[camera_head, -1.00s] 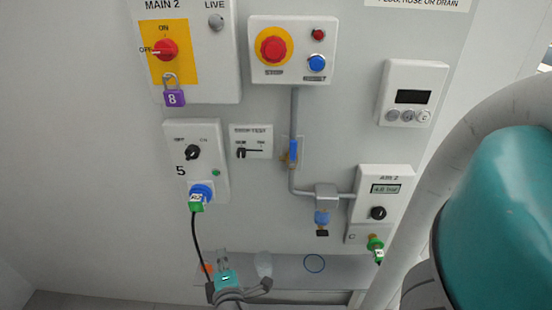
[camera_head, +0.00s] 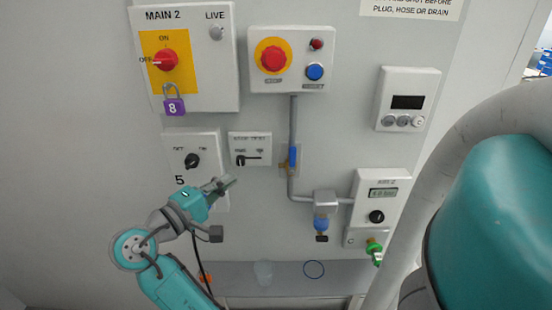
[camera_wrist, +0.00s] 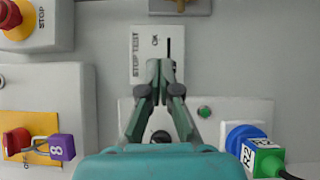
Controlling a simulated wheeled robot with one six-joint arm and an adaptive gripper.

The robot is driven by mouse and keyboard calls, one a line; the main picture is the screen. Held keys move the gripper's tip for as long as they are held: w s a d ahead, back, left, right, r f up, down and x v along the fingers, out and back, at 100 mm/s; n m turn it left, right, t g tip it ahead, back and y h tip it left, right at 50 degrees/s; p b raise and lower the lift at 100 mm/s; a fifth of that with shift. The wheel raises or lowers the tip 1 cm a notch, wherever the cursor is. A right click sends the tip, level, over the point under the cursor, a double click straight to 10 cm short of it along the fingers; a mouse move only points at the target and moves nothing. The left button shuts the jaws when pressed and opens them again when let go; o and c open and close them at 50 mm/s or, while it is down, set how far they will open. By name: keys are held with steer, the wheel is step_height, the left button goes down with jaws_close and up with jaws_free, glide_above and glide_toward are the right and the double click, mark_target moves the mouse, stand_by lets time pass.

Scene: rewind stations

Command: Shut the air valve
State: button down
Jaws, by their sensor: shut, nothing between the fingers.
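The air valve (camera_head: 292,160) is on the grey vertical pipe, with a brass body and a blue lever standing upright in line with the pipe. My gripper (camera_head: 230,182) is shut and empty, left of and a little below the valve, in front of station 5's box. In the wrist view my gripper (camera_wrist: 160,68) points at the lower part of the STOP TEST plate. The AIR 2 box (camera_head: 383,190) has a small display too blurred to read surely.
The STOP TEST switch plate (camera_head: 250,149) lies between my gripper and the valve. Above are the MAIN 2 box (camera_head: 222,75) with a purple padlock (camera_head: 174,106) and the red stop button (camera_head: 273,58). A blue plug socket (camera_wrist: 240,137) is nearby. A shelf (camera_head: 340,281) runs below.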

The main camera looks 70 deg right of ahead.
steer(key=shift+s+a+r+m+g+y, duration=0.15)
steer(key=shift+s+r+m+g+y, duration=0.1)
steer(key=shift+r+m+g, duration=0.25)
steer(key=shift+s+a+r+m+g+y, duration=0.15)
steer(key=shift+r+m+g+y, duration=0.15)
steer(key=shift+r+g, duration=0.25)
steer(key=shift+d, duration=0.1)
glide_toward(292, 162)
steer(key=w+d+r, duration=0.2)
steer(key=w+d, duration=0.1)
steer(key=d, duration=0.2)
steer(key=shift+s+d+f, duration=0.1)
steer(key=shift+s+d, duration=0.25)
steer(key=shift+s, duration=0.3)
steer(key=shift+s+d+f, duration=0.1)
steer(key=shift+s+d, duration=0.25)
steer(key=shift+s, duration=0.3)
steer(key=shift+s+d, duration=0.35)
steer(key=shift+s, duration=0.35)
steer(key=shift+d+r, duration=0.1)
steer(key=shift+d, duration=0.05)
